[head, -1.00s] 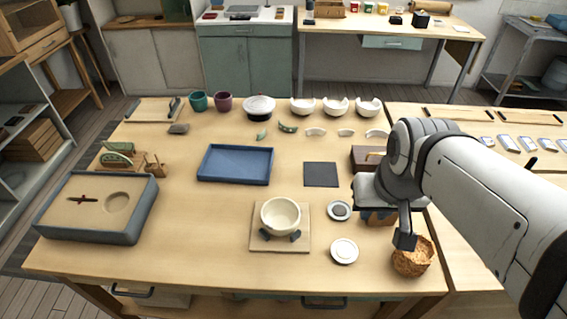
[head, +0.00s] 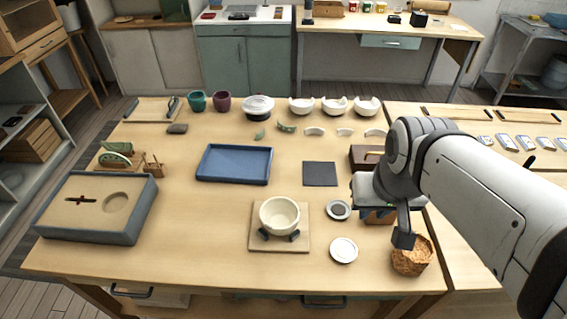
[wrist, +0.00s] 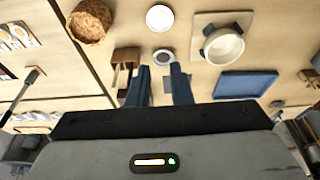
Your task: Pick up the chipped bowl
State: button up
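A cream bowl (head: 279,216) stands upright on a square wooden board (head: 257,243) with dark blocks at its front; no chip is clear on it. It also shows in the wrist view (wrist: 224,47). Three white bowls stand in the back row: a left one (head: 301,106), a middle one (head: 334,107) and a right one (head: 367,106). Their rims look uneven, but I cannot tell which is the chipped bowl. My gripper (wrist: 160,68) is open and empty, its two dark fingers apart. It hangs above the table's right side, right of the cream bowl and touching no bowl.
A blue tray (head: 235,179), a dark mat (head: 320,174), two small round dishes and a woven basket (head: 412,258) surround the board. Curved shards lie before the white bowls. A grey-rimmed sand tray (head: 143,215) sits at the left. Bare tabletop lies left of the board.

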aim_at(278, 215)
jog(key=u, duration=0.05)
jog(key=k, duration=0.55)
jog(key=z, duration=2.2)
jog(key=k, duration=1.1)
jog(key=u, duration=1.5)
jog(key=i, duration=1.05)
jog(key=u, duration=0.1)
